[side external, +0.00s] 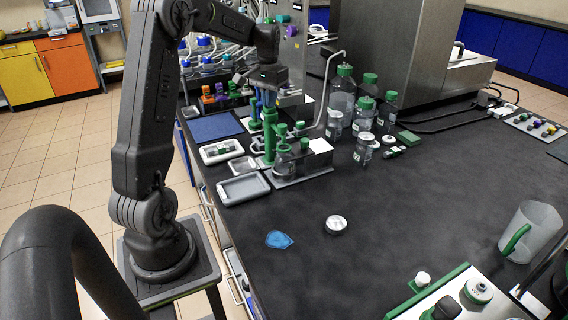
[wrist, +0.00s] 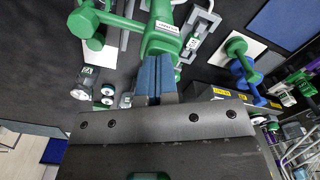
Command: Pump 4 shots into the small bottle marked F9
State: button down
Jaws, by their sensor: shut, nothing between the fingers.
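My gripper (wrist: 154,78) has blue fingers, pressed together and empty. In the wrist view they overlap a green pump head (wrist: 160,38) with a white label too small to read. In the side external view my gripper (side external: 262,96) points down at the top of the green pump (side external: 270,132); I cannot tell whether they touch. Small green-capped bottles (side external: 284,162) stand beside the pump in the side external view.
Several larger green-capped bottles (side external: 366,100) stand right of the pump. Grey trays (side external: 243,188) lie in front of it. A blue cloth piece (side external: 279,239) and a round white-topped item (side external: 336,225) lie on the dark bench, otherwise clear there. A jug (side external: 530,232) stands at right.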

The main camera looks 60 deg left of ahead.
jog(key=shift+r, duration=2.2)
jog(key=shift+f, duration=0.15)
jog(key=shift+f, duration=2.05)
jog(key=shift+r, duration=2.2)
jog(key=shift+f, duration=0.1)
